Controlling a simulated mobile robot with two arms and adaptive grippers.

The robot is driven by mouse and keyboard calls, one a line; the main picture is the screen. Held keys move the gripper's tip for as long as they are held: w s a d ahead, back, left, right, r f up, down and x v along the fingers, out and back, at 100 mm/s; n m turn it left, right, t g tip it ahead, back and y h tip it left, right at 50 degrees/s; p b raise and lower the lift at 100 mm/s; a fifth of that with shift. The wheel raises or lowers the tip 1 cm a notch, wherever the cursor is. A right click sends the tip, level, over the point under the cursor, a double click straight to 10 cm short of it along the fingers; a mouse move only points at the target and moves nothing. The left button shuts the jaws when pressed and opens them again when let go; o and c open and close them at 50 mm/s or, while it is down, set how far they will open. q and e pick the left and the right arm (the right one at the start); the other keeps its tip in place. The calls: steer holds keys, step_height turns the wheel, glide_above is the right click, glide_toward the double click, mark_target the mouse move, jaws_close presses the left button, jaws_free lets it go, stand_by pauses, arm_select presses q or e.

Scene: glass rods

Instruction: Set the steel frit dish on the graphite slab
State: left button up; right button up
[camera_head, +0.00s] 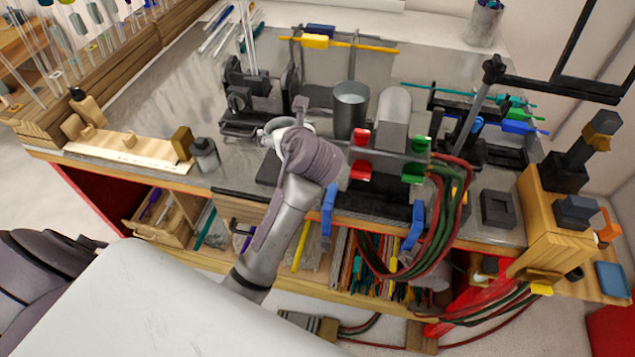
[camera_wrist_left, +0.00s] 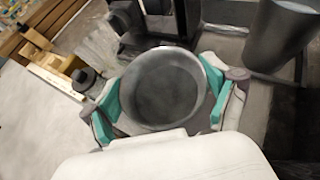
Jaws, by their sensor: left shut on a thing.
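The steel frit dish (camera_wrist_left: 163,88) is a round, shallow grey bowl. My left gripper (camera_wrist_left: 165,98) is shut on it, with teal pads on both sides of its rim. In the head view, the dish (camera_head: 276,124) shows as a small pale rim at the tip of my left gripper (camera_head: 284,130), mostly hidden by the wrist. A flat dark slab (camera_head: 268,171), which looks like the graphite slab, lies near the bench's front edge and is partly covered by my left arm. I cannot tell the dish's height above the bench. My right gripper is not in view.
A metal cup (camera_head: 350,108) stands just right of the gripper, and a black stand (camera_head: 240,100) behind it to the left. A small dark bottle (camera_head: 205,154) and a wooden rack (camera_head: 130,147) are left. Red and green clamps with cables are to the right.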

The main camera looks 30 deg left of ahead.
arm_select(q)
steer(key=shift+w+f, duration=0.1)
steer(key=shift+f, duration=0.25)
steer(key=f, duration=0.4)
steer(key=w+f+p, duration=0.1)
steer(key=shift+a+f, duration=0.35)
steer(key=shift+f, duration=0.05)
steer(key=f, duration=0.3)
steer(key=shift+s+d+f+p, duration=0.1)
steer(key=shift+s+f+p, duration=0.1)
steer(key=shift+f+p, duration=0.15)
steer(key=shift+w+f, duration=0.1)
steer(key=shift+f, duration=0.05)
steer(key=o, duration=0.9)
steer(key=shift+c, duration=0.2)
steer(key=shift+o, duration=0.7)
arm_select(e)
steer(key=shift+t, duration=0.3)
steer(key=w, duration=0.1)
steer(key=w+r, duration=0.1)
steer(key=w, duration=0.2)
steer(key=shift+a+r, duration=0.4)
